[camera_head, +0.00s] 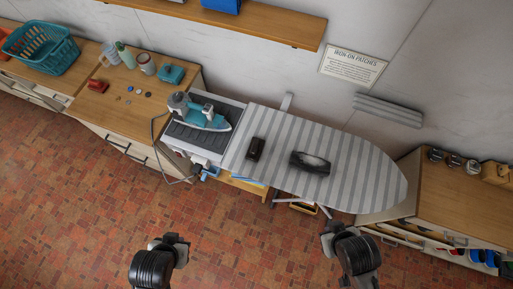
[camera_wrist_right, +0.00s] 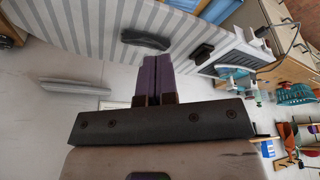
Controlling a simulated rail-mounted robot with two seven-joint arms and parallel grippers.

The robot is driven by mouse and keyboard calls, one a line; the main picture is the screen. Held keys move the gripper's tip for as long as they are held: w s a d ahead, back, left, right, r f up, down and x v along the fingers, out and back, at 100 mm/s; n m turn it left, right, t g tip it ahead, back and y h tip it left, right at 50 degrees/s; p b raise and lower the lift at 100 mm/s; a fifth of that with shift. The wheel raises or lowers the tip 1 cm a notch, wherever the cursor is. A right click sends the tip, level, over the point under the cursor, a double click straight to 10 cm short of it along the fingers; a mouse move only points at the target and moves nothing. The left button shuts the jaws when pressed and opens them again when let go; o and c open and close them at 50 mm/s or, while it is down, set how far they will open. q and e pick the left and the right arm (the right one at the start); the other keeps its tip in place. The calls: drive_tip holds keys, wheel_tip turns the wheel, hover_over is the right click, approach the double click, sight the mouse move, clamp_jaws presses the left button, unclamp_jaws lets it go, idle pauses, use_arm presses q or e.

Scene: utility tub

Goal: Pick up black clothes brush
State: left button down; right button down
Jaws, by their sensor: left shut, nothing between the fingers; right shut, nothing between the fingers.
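Two dark things lie on the striped ironing board. One is a small, dark, block-like thing (camera_head: 255,148) nearer the iron; it also shows in the right wrist view (camera_wrist_right: 203,52). The other is a longer, dark, curved thing (camera_head: 310,162), which also shows in the right wrist view (camera_wrist_right: 145,40). I cannot tell for sure which is the black clothes brush. My left gripper (camera_head: 178,240) is shut and empty over the floor at front left. My right gripper (camera_head: 332,229) is shut and empty in front of the board; its fingers (camera_wrist_right: 158,72) show in the right wrist view, apart from both things.
The ironing board (camera_head: 365,185) runs rightward from a teal iron (camera_head: 205,118) on its rest. A wooden counter (camera_head: 110,115) with a teal basket (camera_head: 42,47) stands at left, another (camera_head: 450,205) at right. A shelf (camera_head: 260,24) hangs above. The brick floor in front is clear.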

drive_tip(key=shift+c, duration=0.2)
unclamp_jaws()
idle(0.6)
drive_tip(key=shift+w, duration=0.1)
